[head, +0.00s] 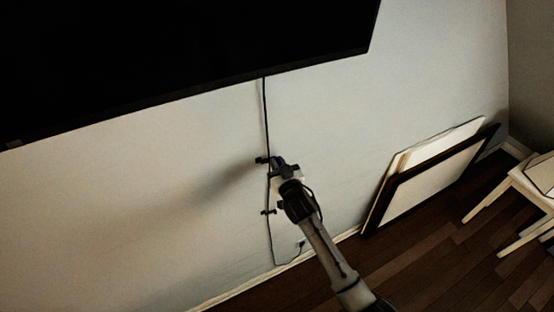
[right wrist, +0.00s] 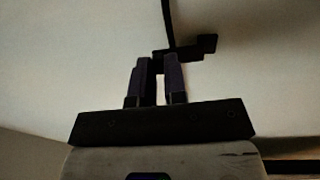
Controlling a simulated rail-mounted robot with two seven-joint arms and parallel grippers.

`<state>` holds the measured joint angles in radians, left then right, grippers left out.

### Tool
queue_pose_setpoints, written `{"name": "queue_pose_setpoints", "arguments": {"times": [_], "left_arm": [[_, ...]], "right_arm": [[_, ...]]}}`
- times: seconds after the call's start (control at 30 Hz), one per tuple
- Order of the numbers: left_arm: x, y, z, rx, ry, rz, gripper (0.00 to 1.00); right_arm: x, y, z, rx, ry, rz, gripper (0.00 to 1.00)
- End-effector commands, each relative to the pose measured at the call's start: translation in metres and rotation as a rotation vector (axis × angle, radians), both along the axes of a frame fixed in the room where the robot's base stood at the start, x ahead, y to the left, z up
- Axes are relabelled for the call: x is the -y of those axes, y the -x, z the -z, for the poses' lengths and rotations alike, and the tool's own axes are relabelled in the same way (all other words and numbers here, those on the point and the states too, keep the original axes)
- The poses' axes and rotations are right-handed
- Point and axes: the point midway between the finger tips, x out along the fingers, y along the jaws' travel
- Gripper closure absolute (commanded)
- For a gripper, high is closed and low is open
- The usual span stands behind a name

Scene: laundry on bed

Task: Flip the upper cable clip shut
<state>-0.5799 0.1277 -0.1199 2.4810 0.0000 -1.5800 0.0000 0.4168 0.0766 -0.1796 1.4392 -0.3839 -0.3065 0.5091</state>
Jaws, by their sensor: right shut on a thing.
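The upper cable clip (head: 261,160) is a small dark piece on the wall, at the black cable (head: 264,115). My right gripper (head: 275,162) is at this clip. In the right wrist view, the fingers of my right gripper (right wrist: 160,62) are close together, with their tips at the near part of the upper clip (right wrist: 207,43). They are shut on that part of the clip, with a narrow gap between them. The cable (right wrist: 168,18) comes down to the clip from above. The contact is dark, and I cannot tell how far the clip's flap is turned. My left gripper is out of view.
A lower clip (head: 268,212) sits on the cable below my gripper. The cable ends near a wall outlet (head: 299,243). A large black screen (head: 200,45) hangs above. Framed boards (head: 430,180) lean on the wall at right, near a white stool (head: 520,190).

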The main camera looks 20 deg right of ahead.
Motion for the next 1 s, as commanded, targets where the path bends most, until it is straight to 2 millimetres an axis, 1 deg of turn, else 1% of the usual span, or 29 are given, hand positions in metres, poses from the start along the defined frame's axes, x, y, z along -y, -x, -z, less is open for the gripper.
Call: {"name": "queue_pose_setpoints", "arguments": {"times": [0.03,0.13,0.3,0.57,0.6,0.8,0.87,1.0], "left_arm": [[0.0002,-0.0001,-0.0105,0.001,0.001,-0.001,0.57],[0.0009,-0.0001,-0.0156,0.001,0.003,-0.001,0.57],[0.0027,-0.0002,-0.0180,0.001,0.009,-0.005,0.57],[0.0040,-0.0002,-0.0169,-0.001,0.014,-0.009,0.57],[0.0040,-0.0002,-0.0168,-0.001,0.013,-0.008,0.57],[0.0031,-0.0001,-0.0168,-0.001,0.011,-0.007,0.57],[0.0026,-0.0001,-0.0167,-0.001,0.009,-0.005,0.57],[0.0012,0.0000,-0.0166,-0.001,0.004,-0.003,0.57]], "right_arm": [[0.0022,-0.0014,-0.0049,-0.002,0.005,-0.026,1.00],[0.0026,-0.0034,-0.0031,-0.001,0.004,-0.071,1.00],[0.0031,-0.0046,-0.0007,0.001,-0.001,-0.103,1.00],[0.0029,-0.0047,0.0000,0.001,-0.002,-0.105,1.00],[0.0029,-0.0047,0.0000,0.001,-0.002,-0.104,0.87],[0.0031,-0.0047,0.0001,0.001,-0.001,-0.104,0.68],[0.0031,-0.0046,0.0000,0.001,-0.001,-0.104,0.62],[0.0031,-0.0046,0.0000,0.001,-0.001,-0.103,0.62]]}}
